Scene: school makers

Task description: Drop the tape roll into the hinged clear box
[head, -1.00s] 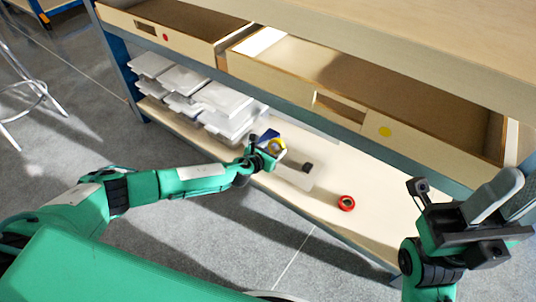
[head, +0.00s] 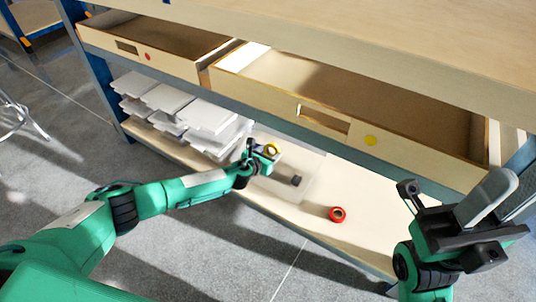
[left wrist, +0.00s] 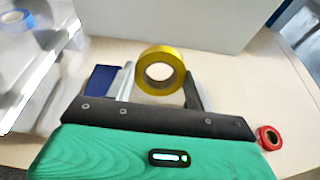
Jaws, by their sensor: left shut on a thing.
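A yellow tape roll (left wrist: 160,71) is between the two fingers of my left gripper (left wrist: 160,88), which is shut on it. In the head view the roll (head: 273,150) shows at the tip of my left gripper (head: 264,153), above the lower shelf. A faint see-through shape, seemingly the clear box (head: 312,178), lies on the shelf just right of and below this gripper. Its lid and hinge cannot be made out. My right gripper (head: 503,210) is at the right, away from the roll; its finger gap is unclear.
A red roll (head: 337,214) lies on the lower shelf (head: 370,238), right of the clear shape; it also shows in the left wrist view (left wrist: 268,138). A small dark object (head: 296,180) is by the clear shape. White trays (head: 205,115) stand left. Open drawers (head: 330,122) overhang the shelf.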

